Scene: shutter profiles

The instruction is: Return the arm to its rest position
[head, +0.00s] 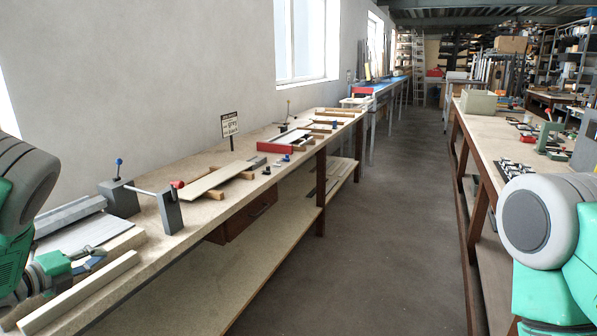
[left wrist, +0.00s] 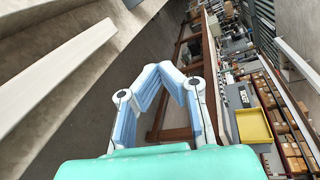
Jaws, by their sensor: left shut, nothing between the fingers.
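My left gripper (head: 90,262) is at the lower left of the head view, just above the near end of the left workbench (head: 255,155). Its blue-grey fingers also show in the left wrist view (left wrist: 161,68), where they come together at the tips with nothing between them. My left arm comes in from the left edge, and part of it is cut off by the frame. My right arm shows at the right edge, but its gripper is out of view.
Pale profile strips (head: 80,292) lie by the left gripper. A grey clamp fixture (head: 170,208) with red and blue knobs stands beyond. A red tray (head: 280,147) and a sign (head: 229,124) are further along. The aisle floor (head: 385,200) is clear; another workbench (head: 500,130) stands right.

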